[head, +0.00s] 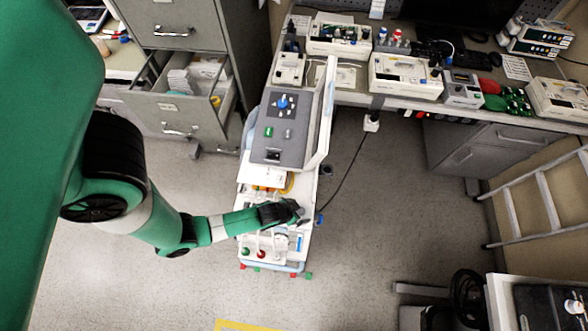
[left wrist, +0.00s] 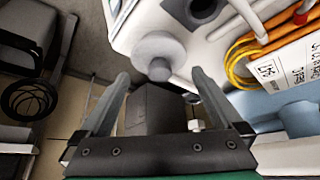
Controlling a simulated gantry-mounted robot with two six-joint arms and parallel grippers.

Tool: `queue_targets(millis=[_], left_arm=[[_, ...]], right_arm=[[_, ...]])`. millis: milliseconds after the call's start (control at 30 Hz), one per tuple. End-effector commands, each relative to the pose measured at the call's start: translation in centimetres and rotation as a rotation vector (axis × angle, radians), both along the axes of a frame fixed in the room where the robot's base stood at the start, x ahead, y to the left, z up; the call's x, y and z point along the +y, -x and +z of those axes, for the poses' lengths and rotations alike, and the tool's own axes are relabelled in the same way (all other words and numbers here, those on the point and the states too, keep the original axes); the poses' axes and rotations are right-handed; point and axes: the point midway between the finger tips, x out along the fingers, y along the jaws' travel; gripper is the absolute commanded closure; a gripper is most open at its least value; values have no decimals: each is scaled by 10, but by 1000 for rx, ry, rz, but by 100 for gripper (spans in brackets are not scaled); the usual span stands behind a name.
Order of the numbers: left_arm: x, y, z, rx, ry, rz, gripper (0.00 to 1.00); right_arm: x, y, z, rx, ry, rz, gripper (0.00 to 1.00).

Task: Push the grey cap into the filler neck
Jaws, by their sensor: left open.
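A grey cap (left wrist: 157,46) with a round face and a smaller knob shows at the edge of the white machine (left wrist: 135,18) in the left wrist view. The filler neck itself is not clearly visible; how deep the cap sits, I cannot tell. My left gripper (left wrist: 160,73) is open, its two fingers apart on either side of the cap's knob in the picture, with nothing between them that I can see gripped. In the head view my left gripper (head: 301,212) is at the right side of the wheeled machine's (head: 251,222) lower deck. My right gripper is not in view.
The machine's tilted control panel (head: 281,128) and upright white screen (head: 321,115) rise beyond the gripper. Yellow tubing (left wrist: 243,60) lies near it. A ladder (head: 543,200) leans at the right. The floor around is mostly clear.

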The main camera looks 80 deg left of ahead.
Motion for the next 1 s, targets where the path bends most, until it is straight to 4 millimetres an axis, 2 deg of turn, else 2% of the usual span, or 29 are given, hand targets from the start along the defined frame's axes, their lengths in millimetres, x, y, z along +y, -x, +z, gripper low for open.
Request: queue_targets(millis=[33,100,333,500,867,933,1000], left_arm=[[-4,6,17,0,0,-2,0],[-8,14,32,0,0,-2,0],[-19,34,70,0,-1,-3,0],[-22,39,79,0,0,0,0],[-22,39,78,0,0,-1,0],[-23,32,81,-11,-2,-9,0],[-22,12,89,-45,-7,-18,0]], right_arm=[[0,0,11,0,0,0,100],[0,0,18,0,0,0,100],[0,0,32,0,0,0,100],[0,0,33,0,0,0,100],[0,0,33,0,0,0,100],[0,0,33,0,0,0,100],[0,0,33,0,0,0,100]])
